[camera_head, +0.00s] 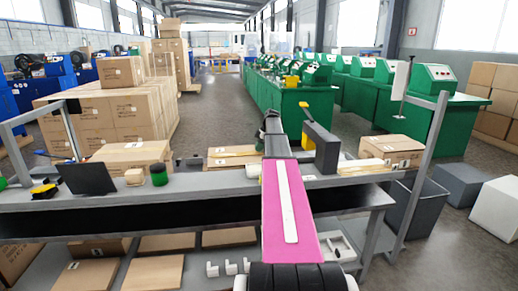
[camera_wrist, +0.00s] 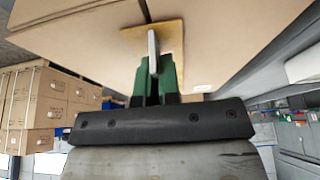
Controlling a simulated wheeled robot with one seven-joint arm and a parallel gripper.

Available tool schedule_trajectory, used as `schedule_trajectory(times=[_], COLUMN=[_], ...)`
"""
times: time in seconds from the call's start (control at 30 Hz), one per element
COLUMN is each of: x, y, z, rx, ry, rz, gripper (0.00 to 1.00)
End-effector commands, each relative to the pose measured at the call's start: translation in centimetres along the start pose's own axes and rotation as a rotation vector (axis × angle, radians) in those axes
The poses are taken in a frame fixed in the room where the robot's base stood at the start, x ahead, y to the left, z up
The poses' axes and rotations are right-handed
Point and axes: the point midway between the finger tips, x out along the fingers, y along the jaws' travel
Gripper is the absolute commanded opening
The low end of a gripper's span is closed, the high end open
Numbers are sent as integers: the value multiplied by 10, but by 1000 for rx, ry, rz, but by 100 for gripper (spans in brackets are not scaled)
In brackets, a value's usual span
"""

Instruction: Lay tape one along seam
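In the wrist view my gripper (camera_wrist: 155,88) has green fingers close together on a thin grey upright tab. The tab stands on a small tan square piece (camera_wrist: 174,31), which looks like the tape piece. The tan piece lies over or just in front of a large cardboard box face (camera_wrist: 225,45), at the lower end of the dark seam (camera_wrist: 145,10). I cannot tell whether it touches the box. In the head view my pink arm reaches forward over the bench and the gripper's fingers are hidden. A low carton (camera_head: 222,161) lies just left of the arm's far end.
Another carton (camera_head: 398,144) sits at the right. Stacked cartons (camera_head: 105,115) and green machines (camera_head: 305,110) stand behind.

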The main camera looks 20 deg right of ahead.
Motion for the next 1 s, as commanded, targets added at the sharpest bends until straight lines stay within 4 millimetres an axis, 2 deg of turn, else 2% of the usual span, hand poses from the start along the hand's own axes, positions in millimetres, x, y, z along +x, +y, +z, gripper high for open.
schedule_trajectory(times=[0.2,0.27,0.3,0.33,0.67,0.77,1.0], x=[0,0,0,0,-3,-12,-57], y=[0,0,0,0,0,1,1], z=[0,0,0,0,0,0,1], rx=[0,0,0,0,0,0,0], ry=[0,0,0,0,0,0,0], rz=[0,0,0,0,0,1,2], gripper=[0,17,30,34,34,34,34])
